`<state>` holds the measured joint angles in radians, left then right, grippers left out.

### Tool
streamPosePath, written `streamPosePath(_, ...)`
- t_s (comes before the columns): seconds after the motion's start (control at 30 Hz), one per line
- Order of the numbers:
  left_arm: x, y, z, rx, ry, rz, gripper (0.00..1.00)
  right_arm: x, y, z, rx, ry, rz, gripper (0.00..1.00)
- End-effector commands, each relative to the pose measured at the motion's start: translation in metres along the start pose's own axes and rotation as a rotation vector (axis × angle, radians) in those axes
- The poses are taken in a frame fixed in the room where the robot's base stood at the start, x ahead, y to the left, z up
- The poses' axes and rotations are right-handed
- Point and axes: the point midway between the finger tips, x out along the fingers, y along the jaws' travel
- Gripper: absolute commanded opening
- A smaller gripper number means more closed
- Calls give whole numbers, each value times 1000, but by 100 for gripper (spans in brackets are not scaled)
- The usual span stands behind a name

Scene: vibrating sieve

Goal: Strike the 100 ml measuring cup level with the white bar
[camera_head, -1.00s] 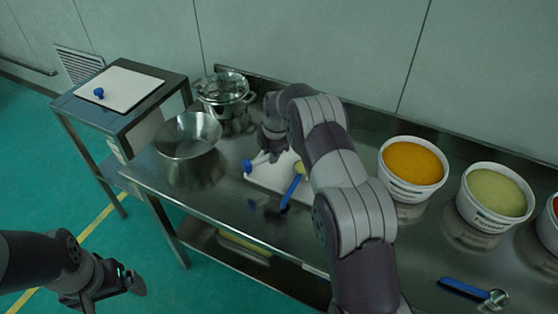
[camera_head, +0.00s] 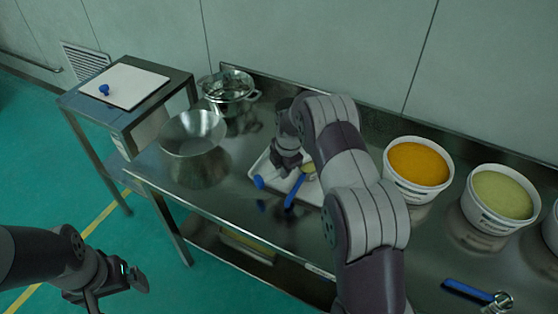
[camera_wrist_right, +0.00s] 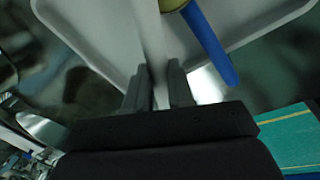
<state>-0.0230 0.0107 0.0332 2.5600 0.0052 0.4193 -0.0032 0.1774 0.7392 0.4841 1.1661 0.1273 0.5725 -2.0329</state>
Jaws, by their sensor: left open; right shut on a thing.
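My right gripper (camera_head: 286,170) is shut on the white bar (camera_wrist_right: 151,38), which runs up between its fingers in the right wrist view. A blue end (camera_head: 259,182), apparently the bar's, shows in the head view. The measuring cup (camera_head: 309,168) with yellowish-green contents is over the white tray, its blue handle (camera_head: 295,191) pointing towards the front edge. In the right wrist view the handle (camera_wrist_right: 211,45) lies right of the bar, and only part of the cup shows at the top. I cannot tell whether bar and cup touch. My left gripper (camera_head: 118,284) is open and empty.
The white tray (camera_wrist_right: 85,25) lies on the steel table. Tubs of orange (camera_head: 418,166) and green (camera_head: 500,198) contents and another blue-handled scoop (camera_head: 470,291) are right.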

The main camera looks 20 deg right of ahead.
Motion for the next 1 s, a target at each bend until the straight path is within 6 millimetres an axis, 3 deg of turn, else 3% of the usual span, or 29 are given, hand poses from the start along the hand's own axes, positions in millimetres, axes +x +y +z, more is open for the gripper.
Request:
streamPosePath(0.53,-18,0,-2,0,0,0,96,-10,-43,0,1,-1,1,0)
streamPosePath(0.57,-12,0,-2,0,0,0,96,-9,-42,0,0,-2,4,0)
streamPosePath(1.0,-30,0,-4,0,0,0,96,-39,-24,0,0,-1,2,0)
